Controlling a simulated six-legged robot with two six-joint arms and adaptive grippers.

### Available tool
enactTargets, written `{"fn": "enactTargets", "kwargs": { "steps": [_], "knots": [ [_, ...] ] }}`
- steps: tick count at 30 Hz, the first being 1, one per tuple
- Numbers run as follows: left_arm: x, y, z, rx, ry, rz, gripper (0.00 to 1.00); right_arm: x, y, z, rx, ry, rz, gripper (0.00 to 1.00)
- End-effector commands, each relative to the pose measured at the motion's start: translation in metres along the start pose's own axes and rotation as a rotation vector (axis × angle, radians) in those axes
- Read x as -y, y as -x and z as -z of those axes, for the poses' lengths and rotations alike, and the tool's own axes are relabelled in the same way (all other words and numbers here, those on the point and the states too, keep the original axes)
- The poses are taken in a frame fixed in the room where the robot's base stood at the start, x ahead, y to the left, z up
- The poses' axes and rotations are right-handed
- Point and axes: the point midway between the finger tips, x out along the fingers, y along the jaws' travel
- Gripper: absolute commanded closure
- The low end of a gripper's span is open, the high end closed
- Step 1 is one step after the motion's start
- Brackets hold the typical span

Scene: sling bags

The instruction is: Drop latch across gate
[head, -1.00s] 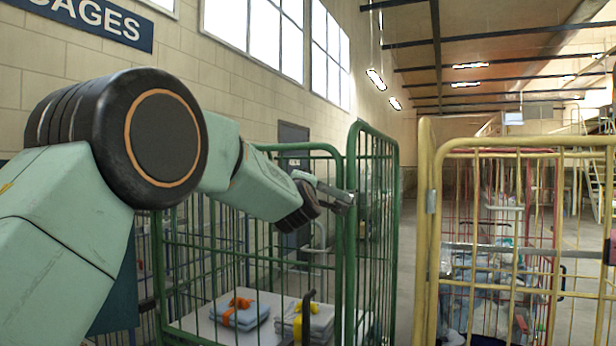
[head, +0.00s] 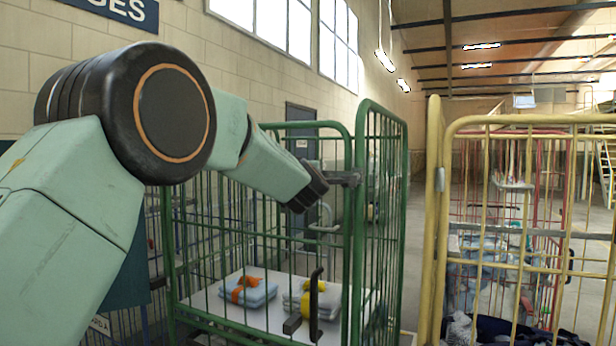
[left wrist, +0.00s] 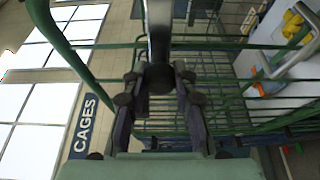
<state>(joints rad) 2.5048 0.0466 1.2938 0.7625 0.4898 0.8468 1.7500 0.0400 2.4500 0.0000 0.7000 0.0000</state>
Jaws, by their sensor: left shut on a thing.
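The green cage (head: 347,235) stands ahead, its gate panel (head: 383,215) at an angle to the front mesh. My left gripper (head: 342,179) is at the upper part of the green corner post, where front and gate meet. In the left wrist view my left gripper (left wrist: 158,85) is shut on a grey metal bar (left wrist: 160,35), which appears to be the latch. The bar runs between the two dark fingers, with green cage bars behind. Whether the latch spans the gate cannot be told, as the gripper hides much of it. My right gripper is out of view.
Folded blue and grey bags with orange (head: 246,290) and yellow straps lie on the cage's white shelf (head: 275,318). A black handle (head: 314,295) is on the cage front. A yellow cage (head: 437,200) with bags stands right, a gap between. A brick wall is left.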

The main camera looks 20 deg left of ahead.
Motion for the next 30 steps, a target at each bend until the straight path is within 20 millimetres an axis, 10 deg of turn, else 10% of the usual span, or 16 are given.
{"fn": "enactTargets", "kwargs": {
  "steps": [5,6,14,30],
  "knots": [
    [0.000,0.000,-0.001,0.002,0.002,0.000,1.00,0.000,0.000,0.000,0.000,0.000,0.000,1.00],
    [0.000,0.000,-0.001,0.002,0.001,0.000,0.71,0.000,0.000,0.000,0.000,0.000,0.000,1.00],
    [0.000,0.000,-0.001,0.001,0.000,0.000,0.49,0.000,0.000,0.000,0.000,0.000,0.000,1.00],
    [-0.001,0.019,0.000,0.000,0.000,0.001,0.49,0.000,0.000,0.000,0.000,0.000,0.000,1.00]
  ]
}}
